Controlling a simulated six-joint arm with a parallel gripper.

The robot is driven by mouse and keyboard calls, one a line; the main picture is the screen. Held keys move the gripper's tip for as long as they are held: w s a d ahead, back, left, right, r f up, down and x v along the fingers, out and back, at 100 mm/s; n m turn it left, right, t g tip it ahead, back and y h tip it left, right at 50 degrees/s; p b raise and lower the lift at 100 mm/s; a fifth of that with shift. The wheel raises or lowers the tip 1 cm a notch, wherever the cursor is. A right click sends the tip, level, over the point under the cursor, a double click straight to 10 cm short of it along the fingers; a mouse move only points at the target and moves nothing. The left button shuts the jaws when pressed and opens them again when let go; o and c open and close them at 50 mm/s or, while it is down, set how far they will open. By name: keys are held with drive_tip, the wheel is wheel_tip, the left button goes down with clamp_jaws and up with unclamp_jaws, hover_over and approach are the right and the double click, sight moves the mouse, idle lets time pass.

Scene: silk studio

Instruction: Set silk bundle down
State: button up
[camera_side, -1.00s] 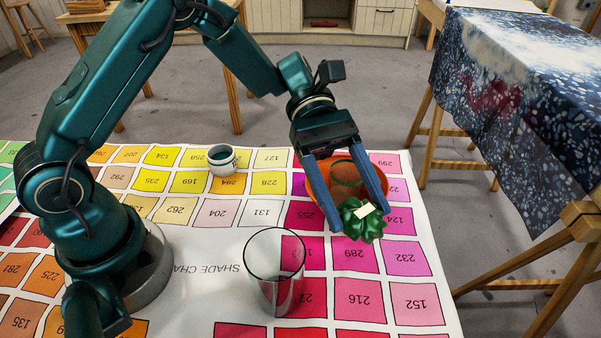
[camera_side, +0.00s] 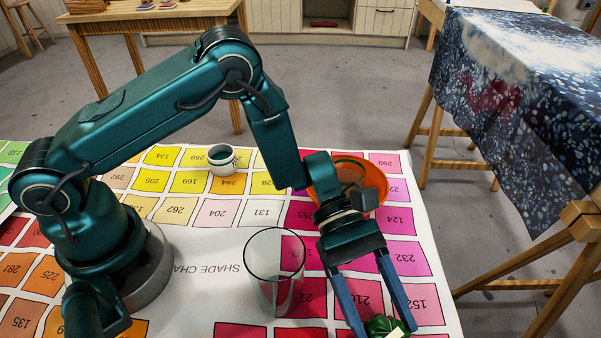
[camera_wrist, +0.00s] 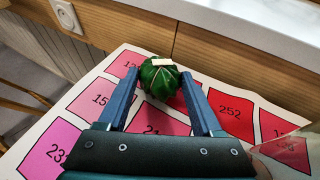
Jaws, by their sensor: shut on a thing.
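The green silk bundle (camera_side: 382,325) with a pale tag is between the fingertips of my gripper (camera_side: 378,327), at the bottom edge of the side view and partly cut off there. In the wrist view the bundle (camera_wrist: 159,78) sits between the blue fingers of my gripper (camera_wrist: 160,92), which are shut on it. The bundle is over the pink and red squares of the shade chart (camera_side: 205,268). I cannot tell whether it touches the chart.
A clear glass (camera_side: 274,270) stands on the chart left of my gripper. An orange bowl (camera_side: 373,184) is behind my wrist. A wooden panel (camera_wrist: 225,60) rises past the chart's edge in the wrist view.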

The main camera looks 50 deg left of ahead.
sight(383, 318)
drive_tip(key=shift+f, duration=0.25)
drive_tip(key=shift+f, duration=0.1)
drive_tip(key=o, duration=1.4)
drive_tip(key=shift+c, duration=0.2)
drive_tip(key=a+r, duration=0.1)
drive_tip(key=w+a+r, duration=0.1)
drive_tip(key=shift+a+r, duration=0.15)
drive_tip(key=shift+a, duration=0.2)
wheel_tip(383, 318, up, 6)
